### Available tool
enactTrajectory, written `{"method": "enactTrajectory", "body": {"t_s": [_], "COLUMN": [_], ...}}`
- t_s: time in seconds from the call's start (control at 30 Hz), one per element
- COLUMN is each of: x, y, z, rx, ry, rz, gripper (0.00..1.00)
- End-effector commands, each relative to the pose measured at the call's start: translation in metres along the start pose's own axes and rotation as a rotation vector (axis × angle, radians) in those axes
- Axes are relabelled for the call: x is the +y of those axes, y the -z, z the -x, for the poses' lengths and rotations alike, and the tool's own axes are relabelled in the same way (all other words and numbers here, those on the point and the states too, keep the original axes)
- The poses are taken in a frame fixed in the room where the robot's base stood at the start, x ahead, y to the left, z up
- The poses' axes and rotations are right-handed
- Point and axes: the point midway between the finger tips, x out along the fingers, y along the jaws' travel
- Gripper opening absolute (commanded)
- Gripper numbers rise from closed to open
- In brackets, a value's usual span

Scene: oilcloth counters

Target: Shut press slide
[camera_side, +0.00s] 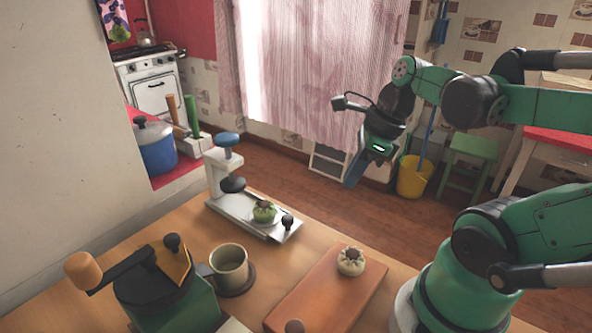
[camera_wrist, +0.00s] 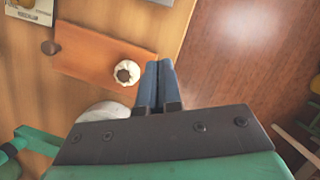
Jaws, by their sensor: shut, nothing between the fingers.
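The press (camera_side: 222,176) is a white metal frame with a blue knob on top and a dark round pressing head. It stands on the wooden counter in the side view. Its pale slide (camera_side: 272,229) sticks out toward the lower right, with a small black knob (camera_side: 287,222) near its outer end. A green bun-like piece (camera_side: 264,211) sits on the slide, clear of the pressing head.
A grey mug (camera_side: 229,268) and a green hand-cranked device (camera_side: 165,290) stand at the front left. A blue pot (camera_side: 155,147) stands behind on a red surface.

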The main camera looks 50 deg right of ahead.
Motion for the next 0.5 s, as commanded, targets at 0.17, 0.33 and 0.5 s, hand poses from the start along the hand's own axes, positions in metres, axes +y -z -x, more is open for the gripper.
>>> {"method": "enactTrajectory", "body": {"t_s": [0.17,0.33,0.5], "x": [0.000,0.000,0.000], "y": [0.000,-0.001,-0.001], "z": [-0.011,-0.031,-0.049], "rx": [0.000,0.000,-0.001], "ry": [-0.002,-0.002,-0.001], "rz": [-0.007,-0.004,-0.003], "gripper": [0.00,0.00,0.00]}}
